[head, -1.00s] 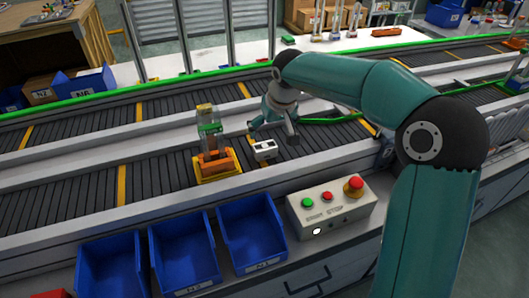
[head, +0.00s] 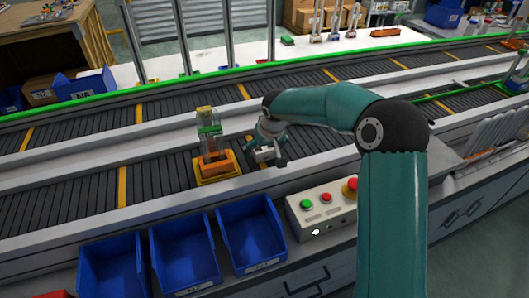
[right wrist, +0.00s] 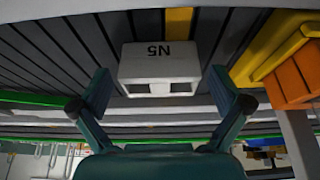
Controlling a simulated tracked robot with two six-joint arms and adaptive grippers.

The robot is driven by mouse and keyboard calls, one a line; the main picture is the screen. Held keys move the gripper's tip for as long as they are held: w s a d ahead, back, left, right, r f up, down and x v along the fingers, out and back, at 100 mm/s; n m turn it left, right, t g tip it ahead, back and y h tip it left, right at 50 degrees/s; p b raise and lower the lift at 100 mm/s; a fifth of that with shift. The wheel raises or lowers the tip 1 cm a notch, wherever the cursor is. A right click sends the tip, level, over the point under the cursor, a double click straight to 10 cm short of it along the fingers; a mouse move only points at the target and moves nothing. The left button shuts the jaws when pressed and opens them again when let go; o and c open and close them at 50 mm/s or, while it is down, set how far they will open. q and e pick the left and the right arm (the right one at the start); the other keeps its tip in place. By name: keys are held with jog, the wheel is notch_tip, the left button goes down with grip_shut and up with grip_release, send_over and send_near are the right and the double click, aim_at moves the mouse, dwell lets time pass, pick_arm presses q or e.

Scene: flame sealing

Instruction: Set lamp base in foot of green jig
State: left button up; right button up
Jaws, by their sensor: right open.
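The jig has a green band (head: 209,131) on its upright and an orange foot (head: 216,163) on a yellow plate, standing on the near conveyor. A white block marked N5 (head: 264,155) is on the conveyor just right of it; I cannot tell whether it is the lamp base. My right gripper (head: 266,155) is open, low over this block. In the right wrist view, the block (right wrist: 160,70) sits between the spread fingers of the right gripper (right wrist: 161,92), with gaps at both sides. The orange foot (right wrist: 299,78) shows at the right edge there. My left gripper is out of view.
Blue bins (head: 249,233) and a control box with green and red buttons (head: 318,212) stand along the near edge. A second conveyor (head: 180,100) runs behind. The near conveyor left of the jig is clear.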

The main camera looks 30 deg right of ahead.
jog(key=c, duration=1.4)
jog(key=shift+o, duration=0.2)
jog(key=shift+r, duration=0.2)
